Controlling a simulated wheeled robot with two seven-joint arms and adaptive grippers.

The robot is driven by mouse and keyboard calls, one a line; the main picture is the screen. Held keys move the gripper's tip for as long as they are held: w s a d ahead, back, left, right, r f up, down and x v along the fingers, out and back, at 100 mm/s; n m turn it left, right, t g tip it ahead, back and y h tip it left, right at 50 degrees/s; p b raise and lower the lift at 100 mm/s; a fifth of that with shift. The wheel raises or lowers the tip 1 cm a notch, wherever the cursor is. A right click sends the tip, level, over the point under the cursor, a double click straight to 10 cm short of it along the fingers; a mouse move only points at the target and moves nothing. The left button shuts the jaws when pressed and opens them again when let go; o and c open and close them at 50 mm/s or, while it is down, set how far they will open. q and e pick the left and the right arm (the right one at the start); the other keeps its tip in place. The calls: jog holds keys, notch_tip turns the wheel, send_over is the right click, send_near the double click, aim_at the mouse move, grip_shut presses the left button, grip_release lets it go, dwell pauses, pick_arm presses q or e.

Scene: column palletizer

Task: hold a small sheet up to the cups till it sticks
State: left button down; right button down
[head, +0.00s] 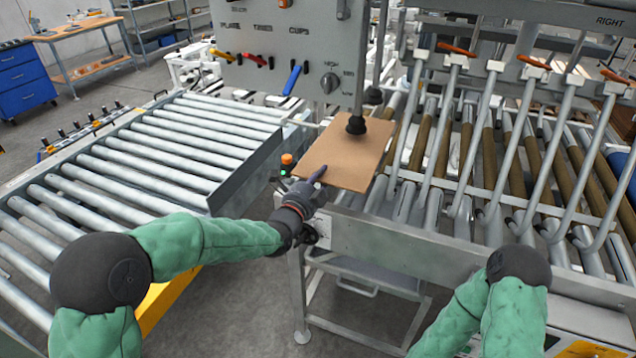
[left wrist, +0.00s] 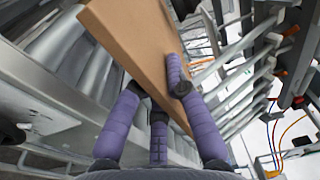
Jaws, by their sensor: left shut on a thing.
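A small brown sheet (head: 347,154) is held out flat, slightly tilted, in front of the control panel. My left gripper (head: 311,183) is shut on its near left edge. In the left wrist view the purple fingers (left wrist: 160,100) close on both faces of the sheet (left wrist: 135,40). A black suction cup (head: 356,124) on a vertical rod is over the sheet's upper part and looks to touch it or nearly so; I cannot tell which. Another dark cup (head: 373,95) hangs behind, clear of the sheet. My right arm is at the lower right; its gripper is out of view.
A roller conveyor (head: 150,150) lies to the left. Slanted metal bars over rollers (head: 480,150) fill the right. The panel with levers and a knob (head: 329,83) stands behind the sheet. An orange button (head: 287,160) is close to my left gripper.

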aim_at(337, 149)
pick_arm(q)
jog(key=shift+b+x, duration=0.75)
jog(key=shift+x, duration=2.75)
jog(key=shift+a+x, duration=0.15)
jog(key=shift+x, duration=1.2)
jog(key=shift+a+x, duration=0.15)
jog(key=shift+x, duration=1.2)
jog(key=shift+w, duration=0.1)
jog(key=shift+r, duration=0.85)
jog(key=c, duration=1.2)
grip_release()
jog(key=shift+f, duration=0.15)
